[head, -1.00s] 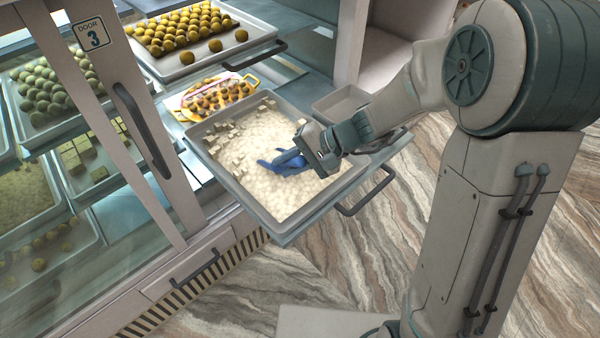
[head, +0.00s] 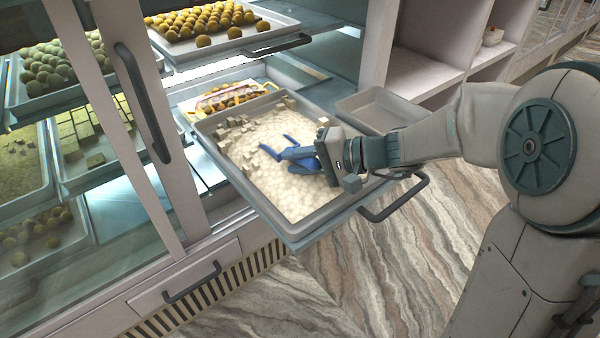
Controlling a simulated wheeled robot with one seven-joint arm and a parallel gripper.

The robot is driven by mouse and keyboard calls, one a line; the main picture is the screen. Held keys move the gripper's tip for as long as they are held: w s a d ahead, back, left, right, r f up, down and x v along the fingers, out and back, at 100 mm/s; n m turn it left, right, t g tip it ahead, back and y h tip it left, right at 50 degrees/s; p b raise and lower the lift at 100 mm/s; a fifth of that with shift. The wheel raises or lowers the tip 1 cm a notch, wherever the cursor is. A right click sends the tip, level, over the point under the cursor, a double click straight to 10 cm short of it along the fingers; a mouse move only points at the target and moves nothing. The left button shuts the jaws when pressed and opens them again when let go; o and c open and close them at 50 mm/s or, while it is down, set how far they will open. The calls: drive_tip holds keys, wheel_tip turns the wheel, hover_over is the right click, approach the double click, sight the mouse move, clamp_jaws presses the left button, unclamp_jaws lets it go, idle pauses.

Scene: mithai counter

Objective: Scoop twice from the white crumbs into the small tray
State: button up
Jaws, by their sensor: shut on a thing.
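The white crumbs (head: 300,200) fill a large grey tray (head: 240,194) that juts out from the display case. My gripper (head: 306,158) is over the right part of this tray, low at the crumbs. It is shut on a blue tool, apparently the scoop (head: 297,153). The scoop's bowl is hard to make out, and I cannot tell whether it holds crumbs. The small tray (head: 372,110) is grey, looks empty and stands just behind the large tray, beyond my wrist.
Pale cubes (head: 236,132) lie at the left and back of the crumbs. A yellow-handled tray of sweets (head: 228,97) stands behind. A tray of round sweets (head: 220,35) is on the shelf above. Door pillars (head: 140,115) stand left; a handle (head: 395,203) sticks out at front right.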

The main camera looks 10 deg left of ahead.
drive_tip(key=shift+f+y+b, duration=0.3)
drive_tip(key=shift+f+b, duration=0.2)
drive_tip(key=shift+b, duration=0.55)
drive_tip(key=r+p, duration=0.2)
drive_tip(key=r, duration=0.1)
drive_tip(key=s+d+r+p, duration=0.1)
drive_tip(key=r+p, duration=0.1)
drive_tip(key=r, duration=0.1)
drive_tip(key=r+p, duration=0.2)
drive_tip(key=r, duration=0.2)
drive_tip(key=shift+s+d+r, duration=0.1)
drive_tip(key=shift+s+d, duration=0.05)
drive_tip(key=shift+d, duration=0.1)
drive_tip(key=shift+s+d+r+p, duration=0.2)
drive_tip(key=shift+r+p, duration=0.1)
drive_tip(key=shift+r, duration=0.35)
